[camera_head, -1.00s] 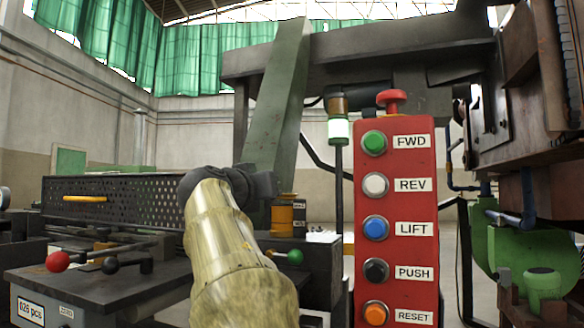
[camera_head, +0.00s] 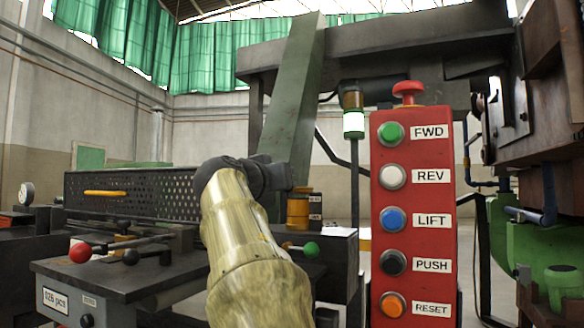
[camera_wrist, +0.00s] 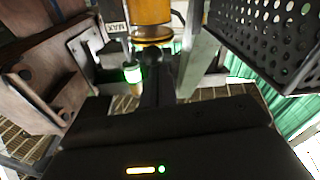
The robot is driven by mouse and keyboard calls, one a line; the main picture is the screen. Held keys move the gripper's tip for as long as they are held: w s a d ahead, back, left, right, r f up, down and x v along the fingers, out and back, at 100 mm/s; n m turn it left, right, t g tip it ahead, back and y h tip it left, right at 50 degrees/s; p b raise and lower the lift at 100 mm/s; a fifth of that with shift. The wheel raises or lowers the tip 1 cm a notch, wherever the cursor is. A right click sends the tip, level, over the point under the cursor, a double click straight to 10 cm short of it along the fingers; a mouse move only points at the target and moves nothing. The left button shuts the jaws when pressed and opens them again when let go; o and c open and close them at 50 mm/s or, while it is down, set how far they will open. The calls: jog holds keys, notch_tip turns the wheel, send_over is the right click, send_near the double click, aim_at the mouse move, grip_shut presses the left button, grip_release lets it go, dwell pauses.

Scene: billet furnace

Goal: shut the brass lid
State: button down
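A brass-coloured cylinder (camera_head: 298,212) stands on the dark machine to the right of my wrist; the wrist view shows brass (camera_wrist: 152,12) at its top edge, with a thinner brass disc (camera_wrist: 153,38) beside it. I cannot tell for sure which part is the lid or how far open it is. My gripper (camera_head: 286,178), black at the end of my sleeved arm, is just above and left of the cylinder. In the wrist view my gripper's fingers (camera_wrist: 154,62) form one narrow dark column with no gap, near the disc; contact is unclear.
A red button panel (camera_head: 412,210) stands close on the right. A slanted green beam (camera_head: 292,95) rises behind my gripper. A perforated dark guard (camera_head: 150,195) and levers with red (camera_head: 80,253) and green (camera_head: 311,249) knobs lie around the bench (camera_head: 110,275).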

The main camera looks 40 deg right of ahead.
jog(key=v, duration=0.9)
jog(key=shift+a+f+b, duration=0.3)
jog(key=shift+f+b, duration=0.05)
jog(key=shift+b, duration=0.05)
jog(key=shift+w, duration=0.2)
